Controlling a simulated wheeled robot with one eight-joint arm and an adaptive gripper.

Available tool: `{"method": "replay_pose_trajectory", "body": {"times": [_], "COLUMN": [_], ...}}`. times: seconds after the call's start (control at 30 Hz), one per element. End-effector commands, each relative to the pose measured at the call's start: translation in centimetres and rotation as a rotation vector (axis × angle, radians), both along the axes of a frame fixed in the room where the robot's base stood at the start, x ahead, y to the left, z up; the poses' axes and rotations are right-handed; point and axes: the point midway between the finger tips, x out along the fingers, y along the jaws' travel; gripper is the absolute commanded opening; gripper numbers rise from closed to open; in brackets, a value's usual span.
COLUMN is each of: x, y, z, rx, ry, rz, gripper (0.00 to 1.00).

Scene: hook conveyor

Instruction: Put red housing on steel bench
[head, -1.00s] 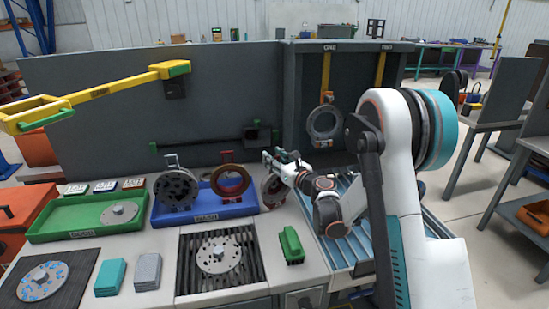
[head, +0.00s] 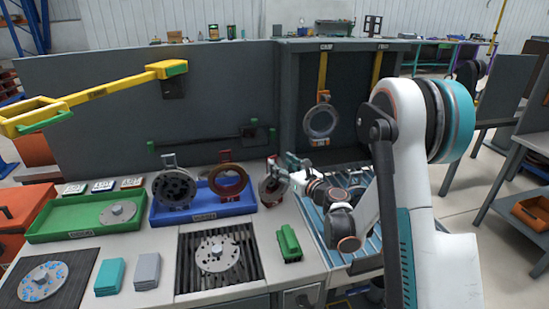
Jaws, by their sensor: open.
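A red-brown ring-shaped housing (head: 245,184) stands upright in the blue tray (head: 220,210), with a bracket on top. A second upright ring (head: 267,192), dark with a reddish bracket, stands at the tray's right end, partly hidden by my gripper. My gripper (head: 281,172) is open, right beside this second ring at its upper right; I cannot tell whether they touch. A grey metal bench (head: 520,152) stands at the far right; the pictures do not make clear whether it is the steel bench.
A dark grey housing (head: 160,200) stands at the blue tray's left end. A grey ring (head: 321,134) hangs on a yellow hook in the cabinet. A green tray (head: 60,222), a green block (head: 289,242) and a grate (head: 190,275) are on the near worktop. A yellow arm (head: 110,88) juts out at left.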

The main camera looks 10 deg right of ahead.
Motion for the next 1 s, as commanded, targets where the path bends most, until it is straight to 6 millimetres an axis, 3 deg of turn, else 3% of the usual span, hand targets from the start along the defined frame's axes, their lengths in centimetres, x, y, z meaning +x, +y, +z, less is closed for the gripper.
{"method": "replay_pose_trajectory", "body": {"times": [0.2, 0.4, 0.87, 1.0], "x": [-3.6, -5.2, -5.4, -5.3], "y": [-1.6, -2.2, -2.3, -2.4], "z": [0.1, 0.0, 0.0, 1.3], "rx": [0.000, 0.000, 0.000, 0.047], "ry": [0.000, 0.000, 0.000, 0.002], "rz": [-0.003, 0.000, 0.000, -0.021], "gripper": [0.55, 0.55, 0.55, 0.55]}}
